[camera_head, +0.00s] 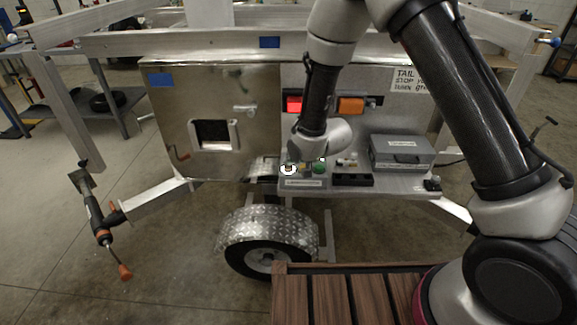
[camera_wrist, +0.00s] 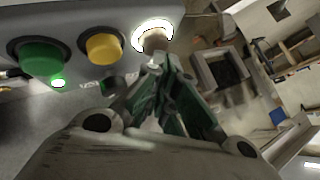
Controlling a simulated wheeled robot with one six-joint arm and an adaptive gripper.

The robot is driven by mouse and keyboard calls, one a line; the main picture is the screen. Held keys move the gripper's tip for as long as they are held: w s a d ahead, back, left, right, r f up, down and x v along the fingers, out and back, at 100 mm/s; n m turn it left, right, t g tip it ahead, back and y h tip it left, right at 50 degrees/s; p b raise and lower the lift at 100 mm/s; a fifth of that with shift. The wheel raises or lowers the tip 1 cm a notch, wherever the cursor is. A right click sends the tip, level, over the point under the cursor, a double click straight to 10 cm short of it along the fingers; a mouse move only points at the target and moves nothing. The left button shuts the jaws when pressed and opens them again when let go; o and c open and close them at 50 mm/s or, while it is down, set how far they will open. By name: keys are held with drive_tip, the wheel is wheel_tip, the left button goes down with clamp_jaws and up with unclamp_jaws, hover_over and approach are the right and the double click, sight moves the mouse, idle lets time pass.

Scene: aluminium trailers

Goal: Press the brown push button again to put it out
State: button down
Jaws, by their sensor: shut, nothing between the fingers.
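The brown push button (camera_wrist: 154,40) sits at the end of the button row in the wrist view, with a bright white ring lit around it. In the head view the lit ring of the brown button (camera_head: 288,169) shows at the left of the control box (camera_head: 304,183). My gripper (camera_wrist: 157,66) is shut and empty, its fingertips close to the brown button in the wrist view. I cannot tell whether they touch it. In the head view the fingers are mostly hidden behind my arm.
A grey case (camera_head: 402,152) and a black switch block (camera_head: 352,180) stand on the shelf to the right. A metal cabinet (camera_head: 175,115) is at left.

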drive_tip(key=shift+f, duration=0.25)
idle(0.4)
drive_tip(key=shift+r, duration=0.7)
wheel_tip(320, 180, up, 6)
idle(0.5)
